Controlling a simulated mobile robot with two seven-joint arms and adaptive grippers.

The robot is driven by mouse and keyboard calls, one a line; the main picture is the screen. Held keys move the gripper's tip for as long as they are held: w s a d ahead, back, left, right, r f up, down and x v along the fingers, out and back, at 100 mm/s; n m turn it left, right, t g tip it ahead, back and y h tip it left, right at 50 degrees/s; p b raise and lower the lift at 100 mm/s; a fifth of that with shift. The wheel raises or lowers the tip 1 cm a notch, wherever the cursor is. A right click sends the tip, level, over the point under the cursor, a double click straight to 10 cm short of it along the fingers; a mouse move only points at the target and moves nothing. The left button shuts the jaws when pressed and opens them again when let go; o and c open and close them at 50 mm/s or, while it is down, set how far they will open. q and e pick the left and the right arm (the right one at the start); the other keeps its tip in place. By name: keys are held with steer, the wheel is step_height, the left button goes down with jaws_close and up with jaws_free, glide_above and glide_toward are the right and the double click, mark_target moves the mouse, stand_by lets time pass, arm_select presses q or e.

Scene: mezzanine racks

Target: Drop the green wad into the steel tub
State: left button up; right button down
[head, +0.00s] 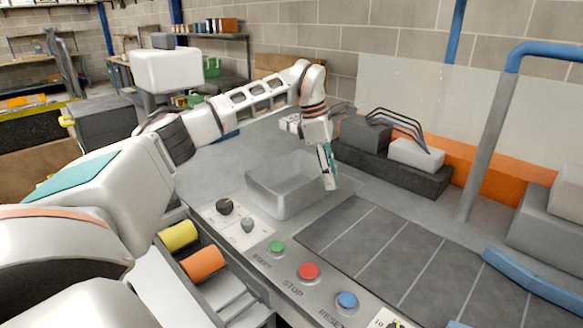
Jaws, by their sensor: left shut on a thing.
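The steel tub (272,203) is a grey open box on the grey worktop, in the middle of the head view. My left gripper (330,178) reaches down at the tub's right side, with its fingertips by the right rim. It is shut on the green wad (335,172), of which only a small green-teal patch shows between and beside the fingers. I cannot tell whether the wad is over the tub's opening or just beside it. The tub's visible inside looks empty. My right gripper is not in view.
In front of the tub are dark knobs (224,207) and green, red (309,271) and blue buttons. A dark panelled mat (400,250) lies to the right. A dark block with cables (365,134) stands behind. A grey post (487,150) rises at the right.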

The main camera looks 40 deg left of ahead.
arm_select(q)
steer(key=a+r+n, duration=0.1)
steer(key=a+n, duration=0.1)
steer(key=n, duration=0.1)
steer(key=w+a+r+n+t+y, duration=0.1)
steer(key=a+n, duration=0.1)
steer(key=a, duration=0.1)
steer(key=w+a+r+n+p, duration=0.1)
steer(key=a+n, duration=0.2)
steer(key=shift+w+a+r+n+y, duration=0.1)
steer(key=shift+r+n+y, duration=0.2)
steer(key=shift+r+y, duration=0.1)
steer(key=a+r+n+y, duration=0.2)
steer(key=a+n, duration=0.7)
steer(key=shift+n+y, duration=0.3)
steer(key=shift+a+f, duration=0.15)
steer(key=shift+f, duration=4.85)
steer(key=shift+a+f, duration=0.15)
steer(key=shift+f, duration=4.8)
steer(key=shift+f, duration=0.45)
steer(key=shift+f, duration=0.15)
steer(key=o, duration=0.8)
